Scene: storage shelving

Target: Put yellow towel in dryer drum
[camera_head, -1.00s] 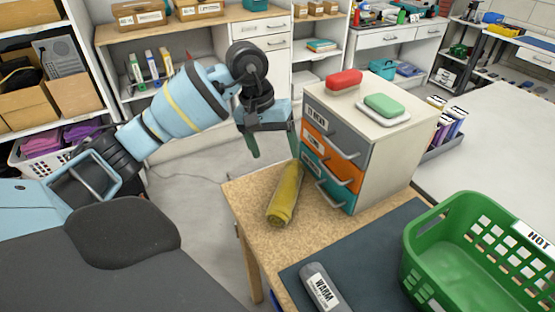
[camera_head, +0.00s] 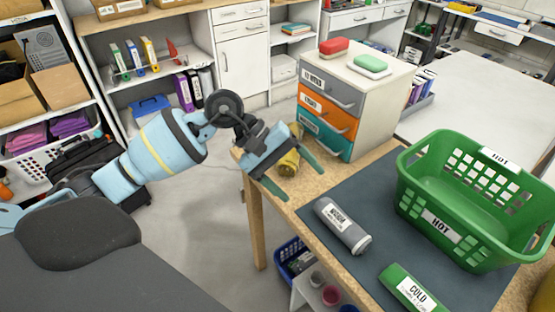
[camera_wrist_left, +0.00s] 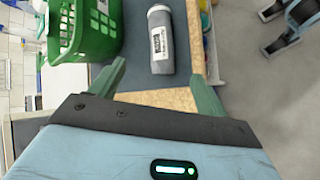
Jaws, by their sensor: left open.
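The rolled yellow towel (camera_head: 290,164) lies on the wooden worktop in front of the small drawer unit, in the head view. My left gripper (camera_head: 302,189) partly hides it. This gripper is open and empty, its green fingers pointing down and right over the table's left edge area. In the left wrist view the open fingers (camera_wrist_left: 160,88) spread wide, with the grey WARM roll (camera_wrist_left: 160,42) beyond them; the yellow towel does not show there. No dryer drum is recognisable. My right gripper is not in view.
The grey roll (camera_head: 342,226) and a green COLD roll (camera_head: 402,285) lie on a dark mat (camera_head: 340,277). A green HOT basket (camera_head: 413,200) stands at the right. The drawer unit (camera_head: 375,110) stands behind the towel.

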